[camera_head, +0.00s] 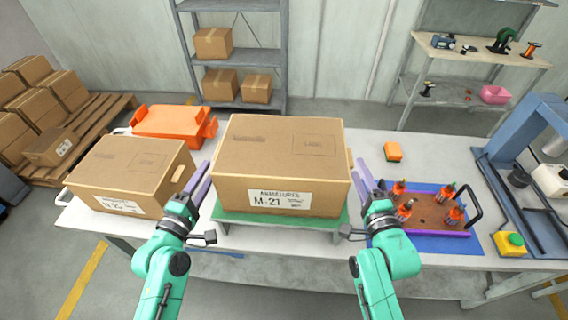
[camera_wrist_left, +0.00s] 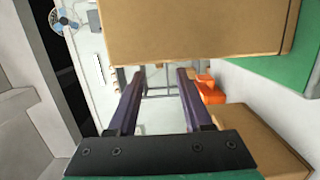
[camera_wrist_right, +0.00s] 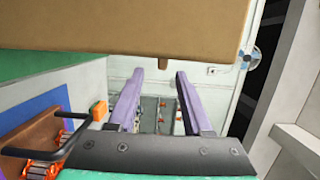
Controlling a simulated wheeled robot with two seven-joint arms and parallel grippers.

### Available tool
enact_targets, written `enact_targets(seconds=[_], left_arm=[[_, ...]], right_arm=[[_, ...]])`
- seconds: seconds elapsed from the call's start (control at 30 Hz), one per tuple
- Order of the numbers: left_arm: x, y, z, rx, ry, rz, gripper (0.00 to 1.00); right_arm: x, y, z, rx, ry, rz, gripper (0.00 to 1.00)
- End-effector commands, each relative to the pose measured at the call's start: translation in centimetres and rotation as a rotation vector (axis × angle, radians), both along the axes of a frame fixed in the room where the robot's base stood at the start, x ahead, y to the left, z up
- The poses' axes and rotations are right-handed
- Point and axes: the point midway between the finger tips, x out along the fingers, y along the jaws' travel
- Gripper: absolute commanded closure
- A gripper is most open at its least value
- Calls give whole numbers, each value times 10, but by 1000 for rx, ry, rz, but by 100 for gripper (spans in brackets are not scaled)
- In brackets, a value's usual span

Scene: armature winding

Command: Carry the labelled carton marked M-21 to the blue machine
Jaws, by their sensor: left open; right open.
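The carton marked M-21 (camera_head: 281,167) sits level on a green stand (camera_head: 230,216) in the middle of the table, its label facing me. Its side shows large at the top of the left wrist view (camera_wrist_left: 200,30) and of the right wrist view (camera_wrist_right: 130,25). My left gripper (camera_head: 205,170) is open and empty beside the carton's left side. My right gripper (camera_head: 360,172) is open and empty beside its right side. I cannot tell whether either touches the carton. The blue machine (camera_head: 520,160) stands at the table's right end, partly cut off by the picture edge.
Another labelled carton (camera_head: 135,170) is close left of my left gripper. An orange case (camera_head: 172,122) lies behind it. A tray of armatures (camera_head: 425,212) on a blue mat and an orange block (camera_head: 393,151) are right of my right gripper. A yellow button box (camera_head: 510,242) stands near the machine.

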Motion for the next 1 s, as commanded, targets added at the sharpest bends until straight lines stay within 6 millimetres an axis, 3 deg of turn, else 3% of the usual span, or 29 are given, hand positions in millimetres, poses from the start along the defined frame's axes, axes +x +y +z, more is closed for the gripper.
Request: enact_targets(seconds=[0.2, 0.33, 0.73, 0.87, 1.0], left_arm=[[43, -13, 1, -3, -2, -1, 50], [61, -18, 0, 0, -1, -1, 50], [71, -21, 0, 0, 1, -2, 50], [71, -21, 0, 0, 1, -2, 100], [71, -21, 0, 0, 1, -1, 100]], right_arm=[[44, 5, 2, 1, -3, 0, 50], [63, 7, 0, -1, -1, 0, 50], [74, 8, 0, 0, 1, 0, 50], [74, 8, 0, 0, 1, 0, 100], [74, 8, 0, 0, 0, 0, 100]])
